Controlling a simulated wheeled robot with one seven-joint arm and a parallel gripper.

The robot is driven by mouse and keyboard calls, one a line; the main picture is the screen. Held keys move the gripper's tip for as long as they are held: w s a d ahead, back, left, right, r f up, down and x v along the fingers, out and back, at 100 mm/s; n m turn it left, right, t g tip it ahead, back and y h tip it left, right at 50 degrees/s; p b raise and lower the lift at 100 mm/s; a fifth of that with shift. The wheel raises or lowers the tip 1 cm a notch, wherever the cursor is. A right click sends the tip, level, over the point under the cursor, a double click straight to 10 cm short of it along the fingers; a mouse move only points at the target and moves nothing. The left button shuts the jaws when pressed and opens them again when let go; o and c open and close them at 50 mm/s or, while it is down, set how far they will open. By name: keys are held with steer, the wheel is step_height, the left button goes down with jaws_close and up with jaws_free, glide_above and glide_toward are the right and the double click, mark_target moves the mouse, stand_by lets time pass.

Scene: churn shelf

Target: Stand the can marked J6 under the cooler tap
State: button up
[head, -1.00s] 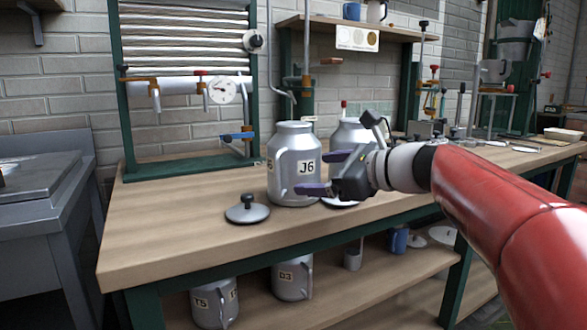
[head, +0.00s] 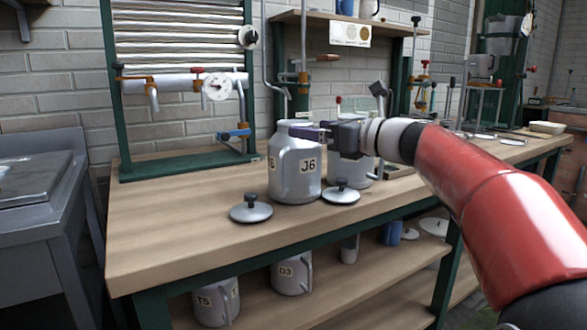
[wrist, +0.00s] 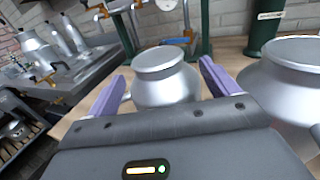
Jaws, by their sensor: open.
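The grey metal can marked J6 (head: 296,180) stands upright on the wooden bench, with a side handle on its left. My gripper (head: 308,131) is open at the height of the can's neck, on its right side. In the wrist view, a can that appears to be J6 (wrist: 165,88) lies ahead between the open purple fingers of my gripper (wrist: 165,80); contact cannot be told. The cooler (head: 183,45), ribbed in a green frame, stands at the back left. Its frame carries an orange-handled tap (head: 150,88), a red-handled tap (head: 197,80) and a lower blue-handled tap (head: 236,133).
A second can (head: 362,175) stands just right of J6, partly behind my gripper. Two lids (head: 250,211) (head: 341,194) lie in front. Cans marked T5 (head: 215,302) and D3 (head: 290,276) stand on the lower shelf. The bench below the cooler is clear.

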steer(key=x, duration=0.5)
steer(key=shift+a, duration=0.2)
steer(key=shift+c, duration=0.4)
steer(key=c, duration=1.4)
steer(key=shift+c, duration=1.4)
steer(key=shift+r, duration=0.1)
